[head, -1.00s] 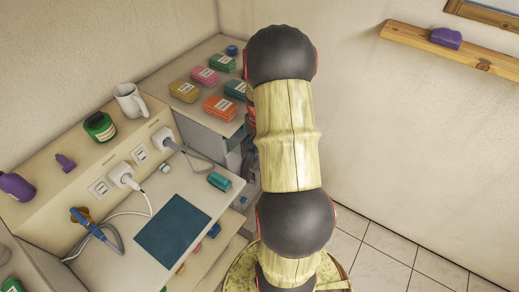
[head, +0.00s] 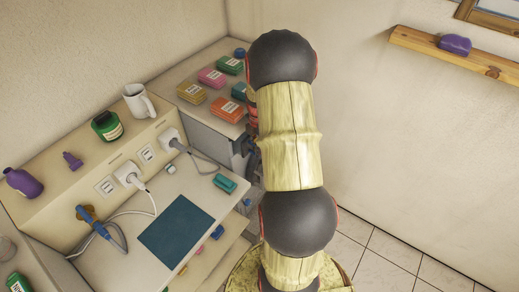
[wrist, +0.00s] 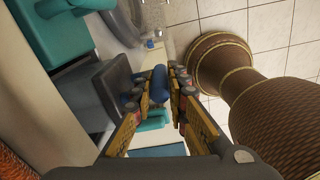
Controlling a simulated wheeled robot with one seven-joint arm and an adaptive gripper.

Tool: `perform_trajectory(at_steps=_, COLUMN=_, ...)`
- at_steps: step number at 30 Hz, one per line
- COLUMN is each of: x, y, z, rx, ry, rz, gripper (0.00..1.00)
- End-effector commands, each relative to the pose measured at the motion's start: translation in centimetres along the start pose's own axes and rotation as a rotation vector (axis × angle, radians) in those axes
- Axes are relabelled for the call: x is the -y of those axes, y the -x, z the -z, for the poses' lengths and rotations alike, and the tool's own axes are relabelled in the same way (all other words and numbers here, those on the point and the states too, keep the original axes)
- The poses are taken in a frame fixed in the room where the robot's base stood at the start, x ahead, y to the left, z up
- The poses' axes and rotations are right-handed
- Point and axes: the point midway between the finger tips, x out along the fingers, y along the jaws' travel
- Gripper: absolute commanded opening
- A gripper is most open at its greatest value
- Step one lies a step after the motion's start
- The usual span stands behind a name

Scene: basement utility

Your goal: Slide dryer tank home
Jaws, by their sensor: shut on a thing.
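My gripper (wrist: 160,95) shows in the wrist view, its yellow fingers closed on a small blue cylindrical piece (wrist: 160,80). A dark grey box-like body (wrist: 100,90) lies just left of the fingers. I cannot tell whether the blue piece is joined to it, or whether it is the dryer tank's handle. A grey cabinet (head: 208,122) stands behind the bench there, partly covered by my arm.
The bench (head: 105,265) carries a dark blue mat (head: 176,229), a teal cylinder (head: 225,183), plugs and cables. A white mug (head: 138,102) and a green jar (head: 107,127) stand on the raised ledge. Several coloured packets lie on the cabinet. Tiled floor (head: 385,258) is clear at right.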

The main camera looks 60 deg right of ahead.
Motion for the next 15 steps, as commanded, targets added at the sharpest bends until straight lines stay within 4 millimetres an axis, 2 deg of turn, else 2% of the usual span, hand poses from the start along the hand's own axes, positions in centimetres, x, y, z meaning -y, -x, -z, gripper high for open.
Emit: perform_trajectory(at_steps=15, x=-1.4, y=0.1, z=0.2, rx=0.001, ry=0.000, rz=-0.002, gripper=0.00)
